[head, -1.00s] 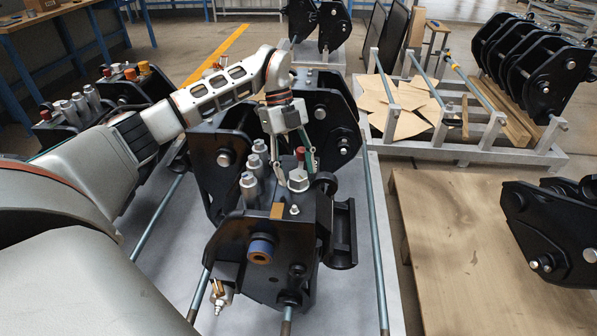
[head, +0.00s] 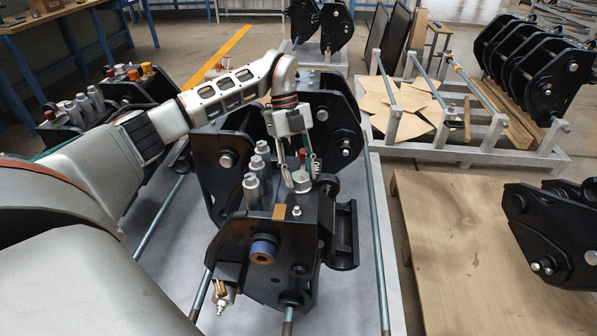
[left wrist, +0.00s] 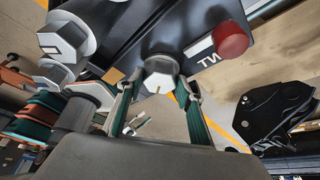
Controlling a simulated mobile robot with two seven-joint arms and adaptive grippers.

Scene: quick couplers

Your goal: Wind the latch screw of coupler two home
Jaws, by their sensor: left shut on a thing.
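Coupler two (head: 262,225) is a black block between side plates in the middle of the head view. Part of a white label reading "TW" shows on it in the left wrist view. The latch screw has a silver hex head (head: 301,184) on top of the coupler; in the left wrist view the head (left wrist: 160,68) sits between the fingertips. My left gripper (head: 301,174) comes down from above and is shut on this head. The screw's shank is hidden. My right gripper is in neither view.
Several silver cylindrical fittings (head: 254,185) stand left of the screw. A red knob (left wrist: 230,39) is close beside it. Another black coupler (head: 62,120) is at the left. A wooden board (head: 455,240) with a black part (head: 555,230) lies at the right.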

